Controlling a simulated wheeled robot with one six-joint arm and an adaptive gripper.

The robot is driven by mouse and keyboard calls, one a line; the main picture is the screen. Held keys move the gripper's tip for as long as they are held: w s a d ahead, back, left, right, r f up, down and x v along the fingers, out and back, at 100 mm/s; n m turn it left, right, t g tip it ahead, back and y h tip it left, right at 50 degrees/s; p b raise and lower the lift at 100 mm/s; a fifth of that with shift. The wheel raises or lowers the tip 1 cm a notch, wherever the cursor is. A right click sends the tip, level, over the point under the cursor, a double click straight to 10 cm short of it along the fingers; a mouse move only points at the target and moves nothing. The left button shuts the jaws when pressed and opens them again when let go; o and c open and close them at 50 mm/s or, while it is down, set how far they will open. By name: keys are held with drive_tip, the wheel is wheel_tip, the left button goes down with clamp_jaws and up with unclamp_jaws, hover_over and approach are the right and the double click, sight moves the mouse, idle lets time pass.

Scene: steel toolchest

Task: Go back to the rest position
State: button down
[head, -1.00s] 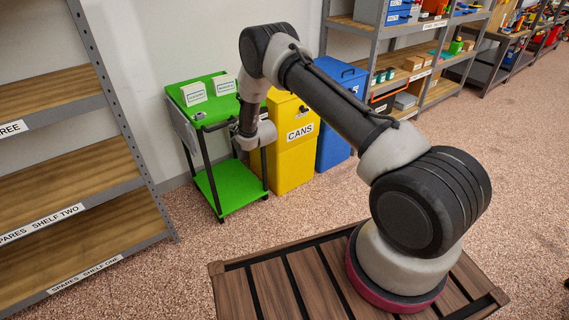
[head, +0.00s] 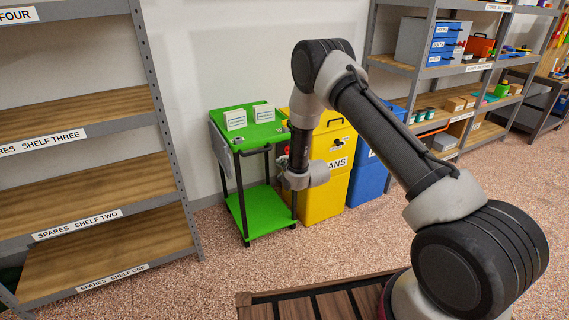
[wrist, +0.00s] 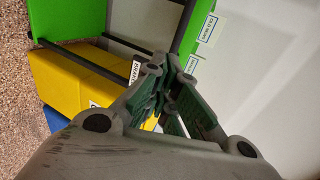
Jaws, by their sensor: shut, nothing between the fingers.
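My gripper (wrist: 158,82) shows in the wrist view with its green-and-grey fingers closed together and nothing between them. In the head view my arm is raised and bent, its wrist hanging in front of the green cart and the yellow bin. The fingers are hard to make out there. In the wrist view the yellow bin and green cart lie beyond the fingers; no contact is visible.
A green cart (head: 262,212) carries two small signs on top. Beside it stand a yellow CANS bin (head: 322,200) and a blue bin (head: 368,180). Spares shelves (head: 85,122) stand at left, loaded shelves (head: 430,72) at right. Speckled floor between is clear.

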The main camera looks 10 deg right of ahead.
drive_tip(key=s+d+f+n+g+h, duration=0.25)
drive_tip(key=s+f+n+g, duration=0.25)
drive_tip(key=s+f, duration=0.4)
drive_tip(key=s+d+r+n+g, duration=0.1)
drive_tip(key=s+d+n+g, duration=0.25)
drive_tip(key=s, duration=0.25)
drive_tip(key=s+d+r+n, duration=0.2)
drive_tip(key=s+d+r, duration=0.3)
drive_tip(key=s+r, duration=0.7)
drive_tip(key=s+d+r+n+h, duration=0.1)
drive_tip(key=s+d+r, duration=0.4)
drive_tip(key=s+r, duration=0.6)
drive_tip(key=s+d+r+n, duration=0.3)
drive_tip(key=s+r, duration=0.9)
drive_tip(key=r, duration=1)
drive_tip(key=shift+s+d+h, duration=0.3)
drive_tip(key=shift+d+h, duration=0.05)
drive_tip(key=shift+d, duration=0.7)
drive_tip(key=shift+r+g, duration=0.1)
drive_tip(key=shift+g, duration=0.15)
